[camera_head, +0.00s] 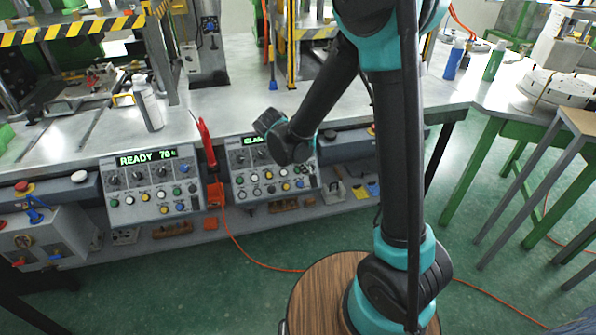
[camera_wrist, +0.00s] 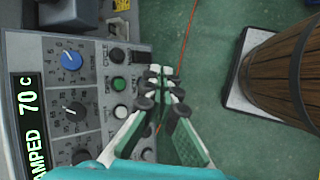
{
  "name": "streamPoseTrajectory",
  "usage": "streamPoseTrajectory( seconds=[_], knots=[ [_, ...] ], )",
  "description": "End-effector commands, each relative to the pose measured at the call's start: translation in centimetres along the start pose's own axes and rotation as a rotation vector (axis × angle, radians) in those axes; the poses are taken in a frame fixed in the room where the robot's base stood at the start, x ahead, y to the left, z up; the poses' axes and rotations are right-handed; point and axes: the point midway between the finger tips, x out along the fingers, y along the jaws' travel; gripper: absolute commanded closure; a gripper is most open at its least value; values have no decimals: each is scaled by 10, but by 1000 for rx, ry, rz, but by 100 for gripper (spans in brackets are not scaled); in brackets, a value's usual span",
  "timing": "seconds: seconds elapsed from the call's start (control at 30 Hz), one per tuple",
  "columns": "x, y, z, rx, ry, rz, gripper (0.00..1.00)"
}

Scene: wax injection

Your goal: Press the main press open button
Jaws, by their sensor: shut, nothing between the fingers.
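The right control panel (camera_head: 247,185) carries rows of knobs and coloured buttons. My arm covers part of it and of its display in the head view. In the wrist view its display (camera_wrist: 31,125) reads "…AMPED 70 C". A black button (camera_wrist: 116,55), a green button (camera_wrist: 119,84) and a white button (camera_wrist: 120,111) stand in a row beside the knobs. Their labels are too small to tell which one is the press open button. My gripper (camera_wrist: 160,72) is shut and empty, with its tips over the panel's edge side, right of the green button. Contact cannot be told.
A left panel (camera_head: 150,186) reads "READY 70". A red-handled tool (camera_head: 206,142) stands between the panels. Bottles (camera_head: 454,60) stand on the bench at right. A brown wooden barrel-like thing (camera_wrist: 283,66) is at right in the wrist view. An orange cable (camera_head: 246,256) crosses the green floor.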

Motion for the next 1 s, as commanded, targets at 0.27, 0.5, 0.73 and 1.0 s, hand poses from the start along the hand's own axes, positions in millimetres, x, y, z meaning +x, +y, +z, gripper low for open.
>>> streamPoseTrajectory(
  seconds=[0.27, 0.5, 0.73, 1.0],
  knots=[
    [0, 1, -6, -30, -9, 6, 100],
    [1, 2, -7, -29, -9, 6, 100],
    [15, 12, -17, -27, -9, 5, 100],
    [40, 30, -35, -27, -9, 5, 100]
  ],
)
